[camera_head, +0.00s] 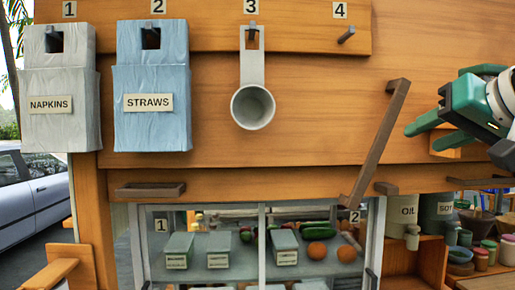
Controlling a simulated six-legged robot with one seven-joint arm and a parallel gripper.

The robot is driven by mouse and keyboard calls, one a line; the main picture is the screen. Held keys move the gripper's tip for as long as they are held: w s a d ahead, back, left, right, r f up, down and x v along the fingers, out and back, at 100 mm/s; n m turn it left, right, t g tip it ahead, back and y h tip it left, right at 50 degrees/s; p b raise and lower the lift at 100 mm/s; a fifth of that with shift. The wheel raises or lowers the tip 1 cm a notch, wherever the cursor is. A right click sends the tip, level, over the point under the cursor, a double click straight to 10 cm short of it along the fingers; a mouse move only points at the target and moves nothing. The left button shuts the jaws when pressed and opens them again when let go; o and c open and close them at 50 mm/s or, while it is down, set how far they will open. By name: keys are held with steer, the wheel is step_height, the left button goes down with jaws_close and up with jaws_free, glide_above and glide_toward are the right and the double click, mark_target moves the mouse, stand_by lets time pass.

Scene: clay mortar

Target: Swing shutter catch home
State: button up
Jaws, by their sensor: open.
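A long dark brown bar, which looks like the shutter catch (379,145), sits tilted on the wooden front. Its upper end leans right, and its lower end is near the label 2 above the window. A short brown block (386,188) is just right of its lower end. My gripper (426,132), with green fingers, is at the right edge, right of the bar and apart from it. Its fingers are spread and nothing shows between them.
Numbered pegs hold a napkins box (59,105), a straws box (152,103) and a grey scoop (253,104); peg 4 (346,36) is bare. A brown handle (150,190) is at lower left. A glass window (262,245) shows trays and vegetables. Oil and soy containers stand lower right.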

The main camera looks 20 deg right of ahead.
mark_target(379, 149)
steer(key=x, duration=0.4)
steer(key=r+x, duration=0.1)
steer(key=x, duration=0.8)
steer(key=shift+w+a+r, duration=0.15)
steer(key=shift+w, duration=0.2)
jaws_close()
